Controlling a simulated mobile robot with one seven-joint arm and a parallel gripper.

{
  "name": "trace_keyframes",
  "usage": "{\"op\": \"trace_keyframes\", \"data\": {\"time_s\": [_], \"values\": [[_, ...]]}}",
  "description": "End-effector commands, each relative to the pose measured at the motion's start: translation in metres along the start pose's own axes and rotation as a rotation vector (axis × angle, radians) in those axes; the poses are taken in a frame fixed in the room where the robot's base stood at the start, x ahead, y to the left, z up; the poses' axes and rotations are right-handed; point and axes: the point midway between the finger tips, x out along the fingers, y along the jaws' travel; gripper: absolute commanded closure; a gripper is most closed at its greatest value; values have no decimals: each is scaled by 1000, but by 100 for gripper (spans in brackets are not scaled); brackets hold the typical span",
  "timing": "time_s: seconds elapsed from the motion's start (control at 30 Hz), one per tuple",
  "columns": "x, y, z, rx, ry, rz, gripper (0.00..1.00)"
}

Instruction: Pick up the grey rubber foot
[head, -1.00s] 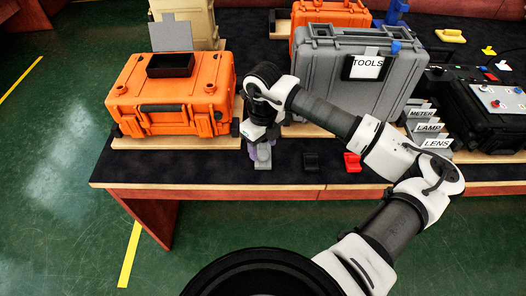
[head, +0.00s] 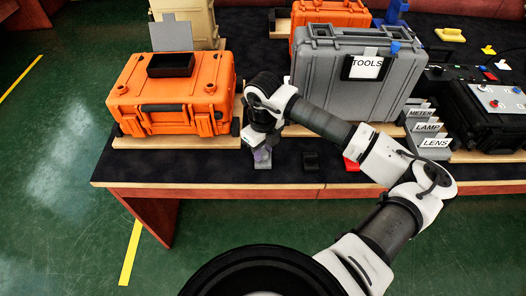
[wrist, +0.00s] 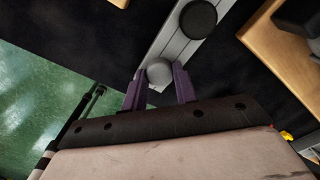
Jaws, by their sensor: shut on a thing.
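The grey rubber foot (wrist: 159,72) is a small rounded grey piece between the two purple fingers of my gripper (wrist: 160,84) in the wrist view. The fingers are shut on it. It shows against a light grey rail-like holder (wrist: 176,42); I cannot tell whether it still touches the holder. In the head view my gripper (head: 261,155) is low over the front of the table, just right of the orange case. The foot is not clearly visible there.
A dark round foot (wrist: 198,18) sits farther along the holder. The orange case (head: 170,97) stands left and the grey tools case (head: 345,80) behind right. The table's front edge is close.

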Motion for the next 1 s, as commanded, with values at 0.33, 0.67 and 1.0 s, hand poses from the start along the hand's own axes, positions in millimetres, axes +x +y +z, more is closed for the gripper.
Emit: {"op": "trace_keyframes", "data": {"time_s": [0.33, 0.67, 1.0], "values": [[-25, -1, 0, -1, -2, -3, 92], [-112, -1, 1, -1, -1, -7, 93], [-186, 0, 0, 0, -1, -2, 92]]}}
